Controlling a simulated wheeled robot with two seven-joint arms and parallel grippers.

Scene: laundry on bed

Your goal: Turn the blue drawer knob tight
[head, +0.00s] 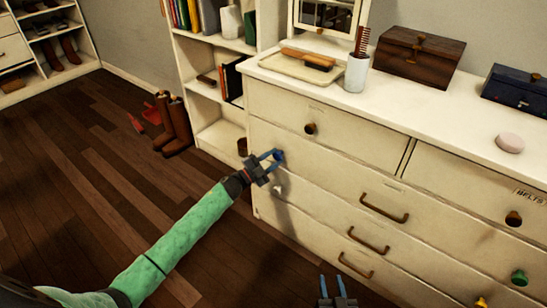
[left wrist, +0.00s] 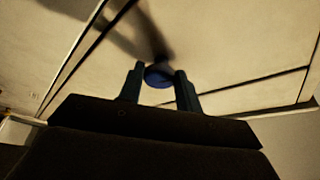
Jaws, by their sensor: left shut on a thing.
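The blue knob (head: 279,155) sits on a drawer front near the left end of the white dresser. It also shows in the left wrist view (left wrist: 158,76), between my two fingertips. My left gripper (head: 274,157) is shut on the blue knob, with one finger on each side of it. The fingers partly cover the knob in the head view. My right gripper (head: 338,288) is low at the bottom edge of the head view, away from the dresser front. Its two fingers stand apart with nothing visible between them.
The white dresser (head: 340,185) has other knobs, including a brown one (head: 310,128), a white one (head: 278,189) and a green one (head: 519,278), and bar handles (head: 384,208). A tray (head: 290,69), a cup (head: 356,73) and a wooden box (head: 418,56) stand on top. Boots (head: 173,122) stand on the floor.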

